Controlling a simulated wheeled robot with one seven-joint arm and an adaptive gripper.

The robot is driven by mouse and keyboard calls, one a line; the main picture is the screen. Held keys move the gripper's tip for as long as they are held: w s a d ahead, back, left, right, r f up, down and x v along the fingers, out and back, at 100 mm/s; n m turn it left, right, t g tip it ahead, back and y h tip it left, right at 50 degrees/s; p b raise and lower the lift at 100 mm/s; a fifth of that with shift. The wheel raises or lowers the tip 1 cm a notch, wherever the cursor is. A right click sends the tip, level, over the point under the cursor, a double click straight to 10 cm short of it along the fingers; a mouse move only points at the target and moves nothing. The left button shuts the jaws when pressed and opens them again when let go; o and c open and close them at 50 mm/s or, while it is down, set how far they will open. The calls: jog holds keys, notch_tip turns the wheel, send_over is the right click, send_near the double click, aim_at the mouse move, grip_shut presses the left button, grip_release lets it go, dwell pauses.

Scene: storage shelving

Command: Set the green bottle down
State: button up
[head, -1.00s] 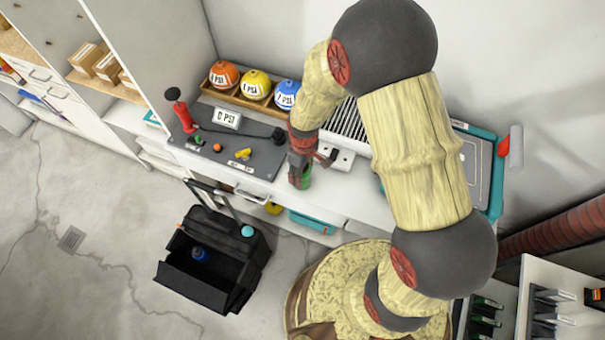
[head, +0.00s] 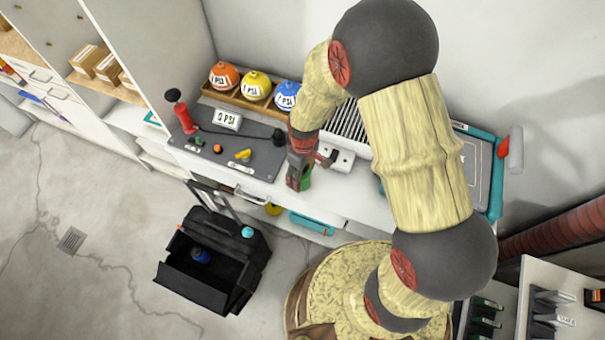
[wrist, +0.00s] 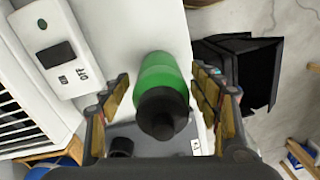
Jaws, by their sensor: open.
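The green bottle (wrist: 162,75) with a black cap stands upright on the white counter (wrist: 130,22) in the wrist view. It sits between the two fingers of my gripper (wrist: 165,95). The fingers are open, with a gap on both sides of the bottle. In the head view my gripper (head: 299,172) is over the counter's front edge, to the right of the dark board. Only a small green part of the bottle (head: 306,181) shows there; the gripper hides the rest.
A white box with an OFF label (wrist: 62,52) and a slatted grille (wrist: 15,110) lie left of the bottle in the wrist view. The dark board (head: 218,155) with a red pump (head: 184,117) lies left in the head view. An open black bag (head: 210,265) stands on the floor.

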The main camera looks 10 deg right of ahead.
notch_tip(320, 180, up, 12)
jog(key=p, duration=0.2)
jog(key=shift+w+d+r+p, duration=0.15)
jog(key=shift+r+p, duration=0.1)
jog(key=shift+p, duration=0.15)
jog(key=s+d+r+m+t, duration=0.2)
jog(key=s+r, duration=0.3)
jog(key=r, duration=0.4)
jog(key=s+d+r+m+t, duration=0.2)
jog(key=s+d+r+m, duration=0.1)
jog(key=r, duration=0.6)
jog(key=s+d+r+m+t, duration=0.1)
jog(key=s+d+r+m, duration=0.2)
jog(key=s+r, duration=0.4)
notch_tip(320, 180, up, 3)
jog(key=shift+s+d+r+m+t, duration=0.15)
jog(key=shift+d+m+t, duration=0.15)
jog(key=shift+d+t, duration=0.15)
jog(key=shift+f+b, duration=0.3)
jog(key=shift+f, duration=0.05)
jog(key=shift+c, duration=0.8)
